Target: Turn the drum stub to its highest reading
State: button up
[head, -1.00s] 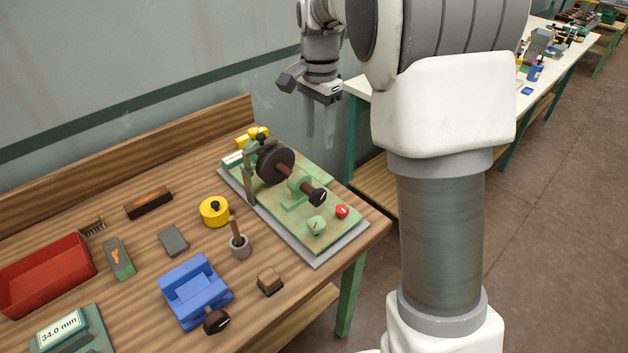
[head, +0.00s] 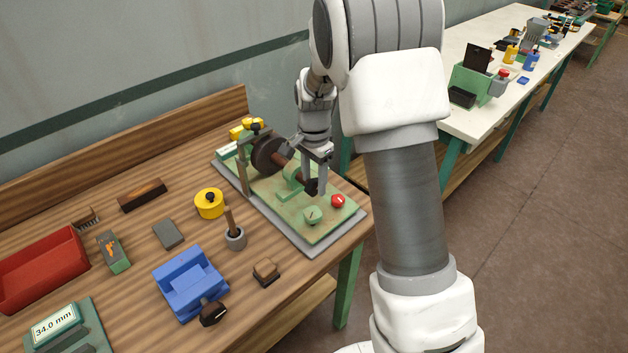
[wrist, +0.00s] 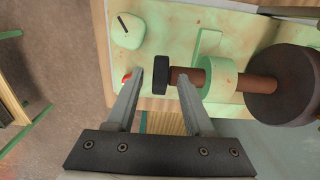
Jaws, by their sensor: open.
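The green drum machine (head: 292,228) stands at the right end of the wooden bench. Its dark drum (head: 266,155) sits on a brown shaft that ends in a black knob, the stub (head: 311,187). In the wrist view the drum (wrist: 285,88), the brown shaft (wrist: 187,76) and the black knob (wrist: 161,75) lie in a row. My gripper (head: 315,186) is open at the stub end. In the wrist view its fingertips appear on either side of the knob; I cannot tell whether they touch it. The reading on the machine's pale display (head: 228,151) is too small to make out.
A red button (head: 338,201) and a pale green dial (head: 312,215) sit close to the gripper on the machine's plate. A gauge (head: 55,325) reads 34.0 mm.

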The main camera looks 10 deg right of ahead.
jog(key=shift+f, duration=0.1)
grip_shut()
jog(key=shift+a+h+b, duration=0.15)
jog(key=shift+h+b, duration=0.15)
dwell(0.4)
jog(key=shift+s+a+f+t+h+b, duration=0.1)
jog(key=shift+a+f+t+h+b, duration=0.05)
jog(key=shift+t+h+b, duration=0.35)
jog(key=shift+s+a+f+t+h+b, duration=0.15)
jog(key=shift+t+h+b, duration=0.15)
jog(key=shift+h+b, duration=0.3)
jog(key=t+h+b, duration=0.1)
jog(key=b, duration=0.2)
jog(key=shift+a+f+h, duration=0.15)
jog(key=shift+h, duration=0.25)
jog(key=t+h+b, duration=0.1)
jog(key=b, duration=0.1)
jog(key=h+b, duration=0.1)
jog(key=b, duration=0.2)
jog(key=shift+s+a+f+t+h, duration=0.2)
jog(key=shift+t+h, duration=0.1)
jog(key=shift+t, duration=0.1)
jog(key=shift+r+h+b, duration=0.1)
jog(key=shift+h+b, duration=0.5)
jog(key=shift+b, duration=0.65)
jog(key=shift+r+t+b, duration=0.15)
jog(key=shift+t+b, duration=0.15)
jog(key=shift+b, duration=0.05)
